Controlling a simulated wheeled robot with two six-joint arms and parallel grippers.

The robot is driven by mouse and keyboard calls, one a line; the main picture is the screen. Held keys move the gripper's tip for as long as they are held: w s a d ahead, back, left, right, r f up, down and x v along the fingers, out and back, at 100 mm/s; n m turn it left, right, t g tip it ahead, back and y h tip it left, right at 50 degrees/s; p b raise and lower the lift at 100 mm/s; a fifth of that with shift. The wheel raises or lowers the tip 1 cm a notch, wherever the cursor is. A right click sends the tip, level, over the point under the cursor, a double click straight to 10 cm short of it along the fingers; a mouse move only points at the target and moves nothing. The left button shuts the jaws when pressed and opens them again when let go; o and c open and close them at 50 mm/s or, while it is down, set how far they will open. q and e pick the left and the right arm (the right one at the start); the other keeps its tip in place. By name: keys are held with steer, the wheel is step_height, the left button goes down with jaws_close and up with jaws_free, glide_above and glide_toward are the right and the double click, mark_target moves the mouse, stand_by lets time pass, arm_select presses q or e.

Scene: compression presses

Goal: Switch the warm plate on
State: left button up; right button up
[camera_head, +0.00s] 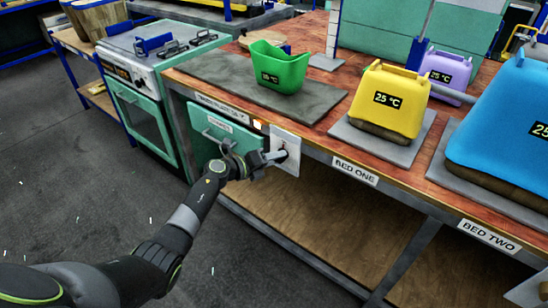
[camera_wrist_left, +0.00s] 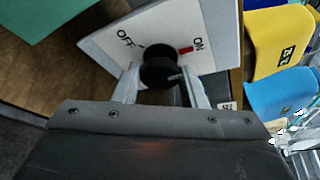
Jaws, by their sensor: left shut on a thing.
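The dark knob (camera_wrist_left: 160,66) sits on a white switch plate with OFF lettered at left and ON, beside a red mark, at right in the left wrist view. The switch plate (camera_head: 286,141) is on the bench front in the head view. My left gripper (camera_head: 276,157) is shut on the knob; its two fingers (camera_wrist_left: 163,84) sit on either side of it. A pale line shows on the knob's lower right; I cannot tell its exact setting. A grey slab (camera_head: 208,74) on the bench above appears to be the warm plate. A small pale-orange light (camera_head: 257,124) shows left of the switch.
A green bin (camera_head: 279,68) reading about 25 °C stands on the slab. A green drawer (camera_head: 222,139) is left of the switch, with an oven (camera_head: 150,122) beyond. The floor in front is clear.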

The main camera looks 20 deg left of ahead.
arm_select(q)
steer(key=shift+f, duration=0.1)
steer(key=o, duration=1)
steer(key=p+v, duration=0.1)
steer(key=v, duration=1.6)
steer(key=shift+s+a+r, duration=0.1)
steer(key=shift+s+r, duration=0.1)
arm_select(e)
steer(key=shift+a+r, duration=0.15)
steer(key=shift+r, duration=0.2)
